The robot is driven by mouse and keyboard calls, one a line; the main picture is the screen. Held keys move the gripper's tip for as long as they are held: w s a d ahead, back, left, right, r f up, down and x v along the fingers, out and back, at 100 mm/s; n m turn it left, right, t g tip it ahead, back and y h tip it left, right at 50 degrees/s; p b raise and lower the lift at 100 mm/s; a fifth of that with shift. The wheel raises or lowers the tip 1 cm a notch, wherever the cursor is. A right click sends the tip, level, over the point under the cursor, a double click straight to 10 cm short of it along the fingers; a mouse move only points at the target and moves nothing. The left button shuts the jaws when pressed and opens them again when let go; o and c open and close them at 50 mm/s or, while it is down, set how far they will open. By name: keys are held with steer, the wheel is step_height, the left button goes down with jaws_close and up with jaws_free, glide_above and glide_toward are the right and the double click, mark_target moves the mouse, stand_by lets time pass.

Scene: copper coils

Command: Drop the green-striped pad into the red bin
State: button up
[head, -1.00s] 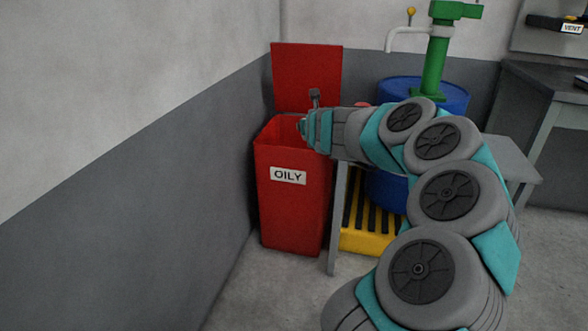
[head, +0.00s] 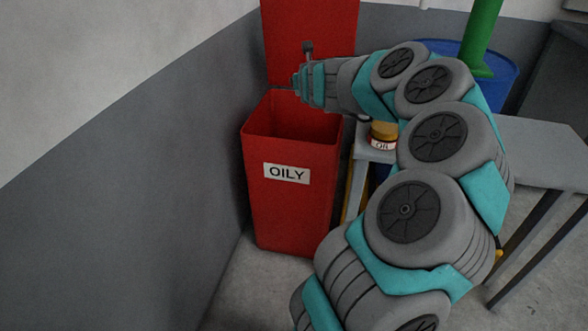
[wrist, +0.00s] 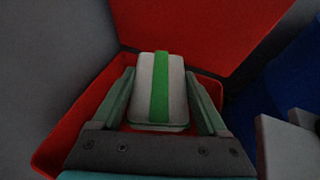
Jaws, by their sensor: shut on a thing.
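The green-striped pad (wrist: 146,90) is white with a green band and sits between the two fingers of my gripper (wrist: 160,98) in the wrist view. The gripper is shut on it. In the wrist view the pad is over the mouth of the red bin (wrist: 60,142). In the head view the red bin (head: 290,205) is labelled OILY, and its lid (head: 290,45) stands open at the back. My gripper (head: 297,84) is above the bin's back part in the head view. The pad cannot be made out there.
A grey wall (head: 110,190) runs close along the bin's left. A grey table (head: 545,150) stands to the right, with a small can (head: 383,138) on it near the bin. A blue drum (head: 500,75) with a green pump (head: 482,35) is behind my arm.

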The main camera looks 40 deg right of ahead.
steer(key=shift+w+d+f+b, duration=0.15)
steer(key=shift+f+b, duration=0.45)
steer(key=shift+f, duration=0.3)
steer(key=shift+w+d+f+b, duration=0.15)
steer(key=shift+f+b, duration=0.4)
steer(key=shift+f, duration=0.3)
step_height(320, 180, down, 6)
steer(key=b, duration=0.5)
steer(key=shift+r+b, duration=0.2)
steer(key=shift+b, duration=0.15)
steer(key=o, duration=1.2)
steer(key=shift+a+r, duration=0.1)
steer(key=shift+p+v, duration=0.7)
steer(key=shift+v, duration=3.2)
